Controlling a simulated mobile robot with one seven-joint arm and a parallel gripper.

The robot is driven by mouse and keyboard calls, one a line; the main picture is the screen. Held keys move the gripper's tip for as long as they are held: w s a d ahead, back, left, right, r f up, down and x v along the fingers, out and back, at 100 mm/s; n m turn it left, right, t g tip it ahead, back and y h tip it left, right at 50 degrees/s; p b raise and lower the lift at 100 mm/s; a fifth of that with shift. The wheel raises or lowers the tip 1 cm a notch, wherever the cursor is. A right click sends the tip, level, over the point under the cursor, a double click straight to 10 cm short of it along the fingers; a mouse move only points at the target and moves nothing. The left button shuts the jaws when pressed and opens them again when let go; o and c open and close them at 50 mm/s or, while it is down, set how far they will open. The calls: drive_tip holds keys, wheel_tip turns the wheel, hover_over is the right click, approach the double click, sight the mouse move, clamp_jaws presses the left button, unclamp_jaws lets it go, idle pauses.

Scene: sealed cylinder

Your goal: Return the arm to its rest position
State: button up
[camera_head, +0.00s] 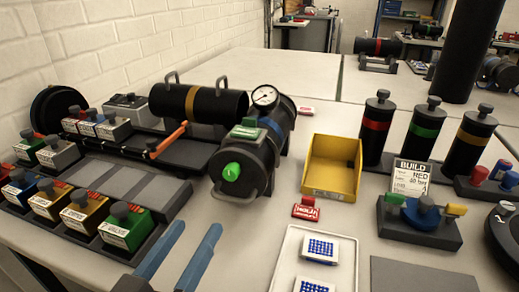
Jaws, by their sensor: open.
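My gripper (197,228) reaches in from the bottom edge, left of centre. Its two long blue fingers are apart, with bare table between them and nothing held. The fingertips are in front of the black cylinder assembly (247,150), which has a round gauge (265,97), a green knob (231,171) and a handle at its near end. In the picture the fingertips appear clear of it. The rest of my arm is out of view.
A tray of coloured labelled blocks (75,211) is left of the fingers. A yellow bin (332,168), a red "HOLD" tag (306,208) and a white tray (343,262) are right. Black cylinders with red, green and yellow bands (425,133) stand farther right.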

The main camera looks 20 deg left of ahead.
drive_tip(key=w+d+r+m+t, duration=0.1)
drive_tip(key=w+d+r+t, duration=0.2)
drive_tip(key=r, duration=0.5)
drive_tip(key=w+d+r+m+t, duration=0.1)
drive_tip(key=w+d+r, duration=0.2)
drive_tip(key=d+r, duration=0.35)
drive_tip(key=s+d+r+t, duration=0.3)
drive_tip(key=d+r, duration=0.1)
drive_tip(key=r, duration=0.5)
drive_tip(key=s+d+r+t, duration=0.3)
drive_tip(key=d+r, duration=0.1)
drive_tip(key=r, duration=0.6)
wheel_tip(320, 180, up, 28)
drive_tip(key=p, duration=2.9)
drive_tip(key=shift+w+a+r+g+y, duration=0.2)
drive_tip(key=shift+w+a+g+y, duration=0.1)
drive_tip(key=shift+w+a, duration=0.15)
